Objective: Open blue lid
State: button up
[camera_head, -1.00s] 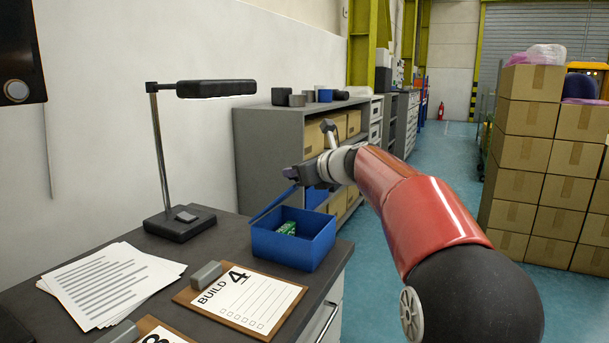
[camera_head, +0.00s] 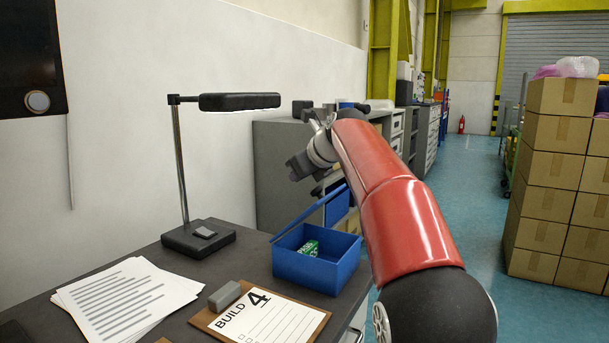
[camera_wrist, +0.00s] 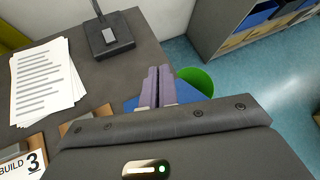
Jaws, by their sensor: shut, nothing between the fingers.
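A blue box (camera_head: 316,269) stands open near the right end of the dark desk, with a green item (camera_head: 310,248) inside. Its blue lid (camera_head: 312,212) is raised and tilted, seen nearly edge-on, rising toward the right from the box's left side. My gripper (camera_head: 296,168) is above the lid, toward its upper part; I cannot tell whether it touches it. In the wrist view my gripper (camera_wrist: 158,88) has its two fingers together and empty, with blue surface (camera_wrist: 190,92) behind them. The gripper body hides most of the box there.
A black desk lamp (camera_head: 198,238) stands left of the box. Papers (camera_head: 128,298) and a "BUILD 4" clipboard (camera_head: 262,315) lie in front. A grey shelf unit (camera_head: 272,160) stands behind. A green round thing (camera_wrist: 198,78) shows beyond the fingers. Cardboard boxes (camera_head: 560,150) stand at right.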

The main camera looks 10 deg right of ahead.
jog(key=o, duration=0.5)
jog(key=shift+s+r, duration=0.15)
jog(key=shift+s, duration=0.05)
jog(key=o, duration=0.5)
jog(key=shift+d, duration=0.1)
jog(key=shift+s+d, duration=0.1)
jog(key=v, duration=0.7)
jog(key=shift+s+r, duration=0.15)
jog(key=shift+s, duration=0.1)
jog(key=shift+d, duration=0.1)
